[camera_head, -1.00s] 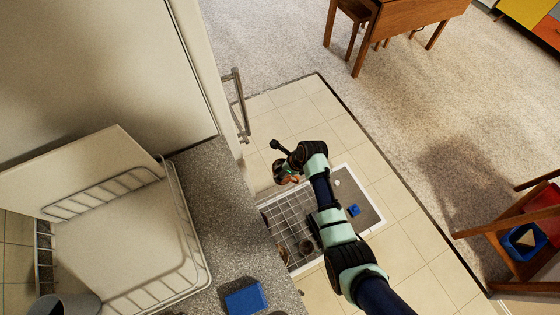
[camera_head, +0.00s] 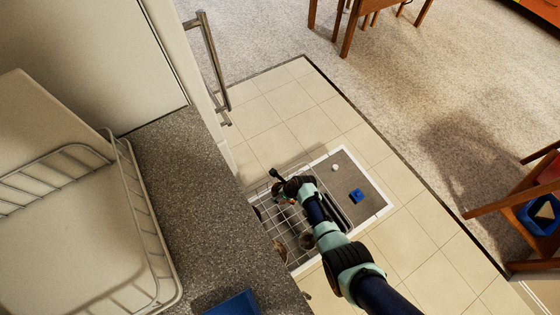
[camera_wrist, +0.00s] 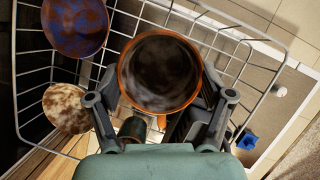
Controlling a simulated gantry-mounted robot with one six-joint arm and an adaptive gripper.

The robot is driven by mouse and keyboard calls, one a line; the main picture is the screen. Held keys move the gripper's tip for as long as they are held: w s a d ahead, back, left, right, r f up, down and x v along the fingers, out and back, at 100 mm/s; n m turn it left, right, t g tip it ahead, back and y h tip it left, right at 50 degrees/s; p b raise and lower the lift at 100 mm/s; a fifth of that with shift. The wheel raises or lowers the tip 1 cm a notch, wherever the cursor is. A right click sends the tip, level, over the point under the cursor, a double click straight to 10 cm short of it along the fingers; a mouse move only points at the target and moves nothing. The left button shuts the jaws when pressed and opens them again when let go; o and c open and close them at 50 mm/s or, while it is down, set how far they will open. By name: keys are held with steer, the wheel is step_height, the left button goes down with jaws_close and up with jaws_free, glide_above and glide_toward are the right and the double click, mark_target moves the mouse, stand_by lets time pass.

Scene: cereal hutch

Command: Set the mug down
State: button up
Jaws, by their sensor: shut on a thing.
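My gripper (camera_wrist: 160,98) is shut on the mug (camera_wrist: 123,75), which has an orange rim and a dark, mottled inside. The mug's mouth faces the wrist camera, and its orange handle shows partly between the fingers. In the head view my gripper (camera_head: 281,191) is over the far part of a low wire rack (camera_head: 262,209); the mug is mostly hidden by it there. The rack (camera_wrist: 36,53) lies behind the mug in the wrist view. I cannot tell whether the mug's base touches the rack.
A blue and rust bowl (camera_wrist: 75,25) and a brown and white dish (camera_wrist: 66,108) are left of the mug. A blue block (camera_head: 356,196) and small white piece (camera_head: 335,168) lie on the grey panel. The speckled counter (camera_head: 190,190) stands left; a fridge handle (camera_head: 209,60) juts out.

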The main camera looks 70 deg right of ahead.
step_height(320, 180, down, 12)
steer(key=b, duration=0.8)
steer(key=shift+f, duration=0.1)
steer(key=shift+r, duration=0.25)
steer(key=o, duration=1.7)
steer(key=shift+f, duration=0.15)
steer(key=p+v, duration=1)
steer(key=v, duration=0.2)
steer(key=shift+w+d+p, duration=0.1)
steer(key=shift+w+p, duration=0.05)
steer(key=shift+p, duration=0.15)
steer(key=shift+s, duration=0.2)
steer(key=shift+w, duration=0.1)
